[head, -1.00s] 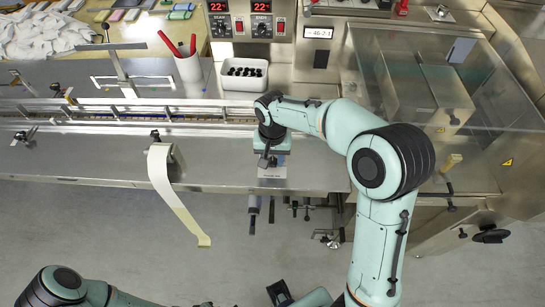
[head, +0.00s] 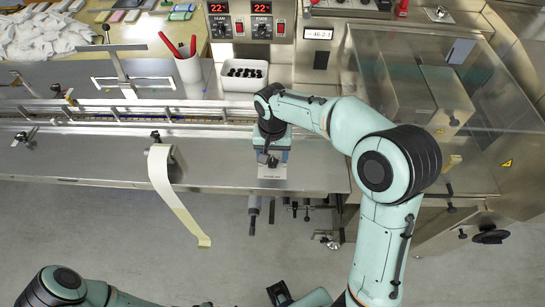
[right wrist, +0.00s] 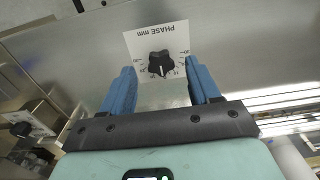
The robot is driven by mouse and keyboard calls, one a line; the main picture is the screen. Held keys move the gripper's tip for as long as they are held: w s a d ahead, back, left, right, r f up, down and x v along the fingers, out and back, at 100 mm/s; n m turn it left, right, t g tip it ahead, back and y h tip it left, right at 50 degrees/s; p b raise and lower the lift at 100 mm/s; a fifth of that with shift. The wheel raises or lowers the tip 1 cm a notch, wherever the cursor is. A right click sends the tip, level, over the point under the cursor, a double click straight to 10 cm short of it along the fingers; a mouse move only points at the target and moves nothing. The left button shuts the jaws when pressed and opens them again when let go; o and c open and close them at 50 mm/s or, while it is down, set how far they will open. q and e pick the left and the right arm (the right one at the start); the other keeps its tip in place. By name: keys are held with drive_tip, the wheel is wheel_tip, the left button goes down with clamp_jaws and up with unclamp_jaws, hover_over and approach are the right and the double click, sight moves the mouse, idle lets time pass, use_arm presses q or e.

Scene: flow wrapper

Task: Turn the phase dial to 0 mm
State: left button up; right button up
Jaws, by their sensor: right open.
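The phase dial (right wrist: 161,64) is a black lobed knob on a white plate marked "PHASE mm", upside down in the right wrist view. A white pointer line on the knob points down in the picture, toward the small scale figures, too small to read surely. My right gripper (right wrist: 162,72) is open, its blue fingers on either side of the knob's near side; contact cannot be told. In the head view my right gripper (head: 271,155) is over the front edge of the steel deck, hiding the knob; part of the white plate (head: 271,172) shows.
A small display (head: 318,34) seems to read about -46.2. A pale strip (head: 172,190) hangs over the deck edge. A clear guard (head: 490,110) is at right.

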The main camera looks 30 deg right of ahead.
sight(272, 163)
use_arm(q)
drive_tip(key=shift+w+r+p, duration=0.5)
drive_tip(key=shift+r+p, duration=0.2)
drive_tip(key=shift+r, duration=0.2)
use_arm(e)
wheel_tip(272, 163, up, 11)
